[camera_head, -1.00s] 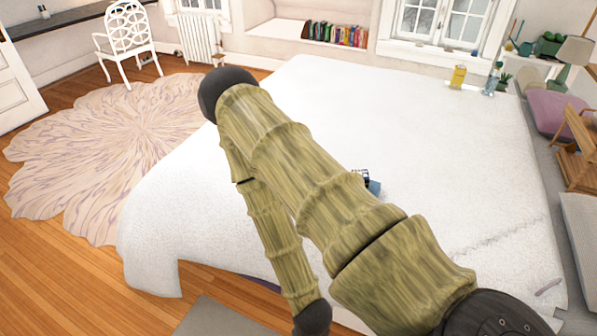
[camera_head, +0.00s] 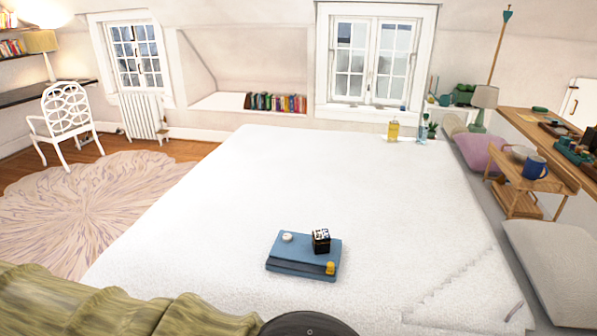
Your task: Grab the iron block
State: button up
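A small dark block (camera_head: 321,240) with pale markings on its top stands on a blue book or box (camera_head: 289,267), near its right back corner. It may be the iron block. A small round white thing (camera_head: 287,237) and a small yellow thing (camera_head: 330,268) are also on the blue book. The book lies on the near middle of the white bed (camera_head: 300,180).
Most of the bed top is clear. Yellow and clear bottles (camera_head: 393,131) stand at its far edge. On the right are a small wooden stand (camera_head: 520,205) with a mug and a grey cushion (camera_head: 553,268). A white chair (camera_head: 66,122) stands at the left.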

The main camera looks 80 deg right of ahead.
aim_at(321, 240)
jog(key=z, duration=0.05)
jog(key=i, duration=1.6)
jog(key=z, duration=2.75)
